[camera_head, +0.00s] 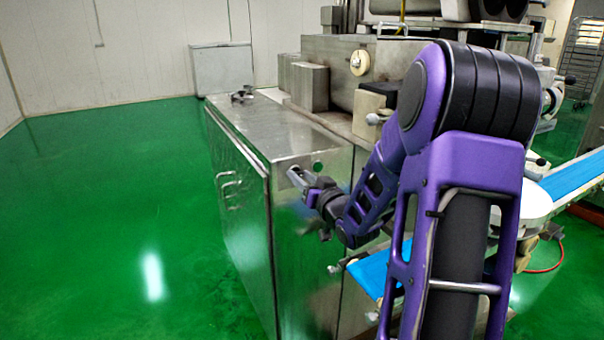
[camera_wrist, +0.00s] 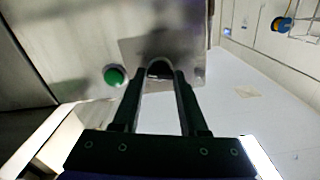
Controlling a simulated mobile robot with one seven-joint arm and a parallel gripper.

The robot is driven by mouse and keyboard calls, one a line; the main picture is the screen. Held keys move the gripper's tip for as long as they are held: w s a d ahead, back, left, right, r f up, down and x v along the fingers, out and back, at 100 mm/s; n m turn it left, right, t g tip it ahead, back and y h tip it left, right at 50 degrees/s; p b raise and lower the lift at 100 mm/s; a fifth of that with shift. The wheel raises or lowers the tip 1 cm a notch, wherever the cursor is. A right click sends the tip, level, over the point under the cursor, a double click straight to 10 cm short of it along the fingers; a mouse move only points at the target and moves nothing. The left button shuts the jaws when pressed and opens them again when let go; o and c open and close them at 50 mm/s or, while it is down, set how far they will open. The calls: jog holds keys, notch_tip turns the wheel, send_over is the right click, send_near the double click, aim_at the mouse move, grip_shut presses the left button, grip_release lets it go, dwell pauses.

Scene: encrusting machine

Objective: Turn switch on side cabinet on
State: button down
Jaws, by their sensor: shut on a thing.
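The side cabinet (camera_head: 240,215) is a brushed steel box with doors on its left face. My gripper (camera_head: 297,178) is at the upper part of the cabinet's narrow end face. In the wrist view my gripper (camera_wrist: 160,75) has its two dark fingers closed around the switch (camera_wrist: 159,68), a small dark rounded knob on a metal plate. The fingers hide the sides of the switch, and its on or off position cannot be told. A round green button (camera_wrist: 115,75) sits beside it on the same face; it also shows in the head view (camera_head: 318,166).
The large steel machine (camera_head: 390,60) stands behind and to the right of the cabinet. A blue conveyor belt (camera_head: 372,274) lies low to the right of the end face, close to my arm. The green floor (camera_head: 120,220) on the left is clear.

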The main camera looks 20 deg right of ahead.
jog(key=m+p, duration=0.1)
jog(key=m, duration=0.2)
jog(key=shift+r+m+p, duration=0.15)
jog(key=shift+m+p, duration=0.9)
jog(key=shift+m, duration=1.05)
jog(key=shift+c, duration=2.2)
grip_release()
jog(key=shift+f, duration=0.2)
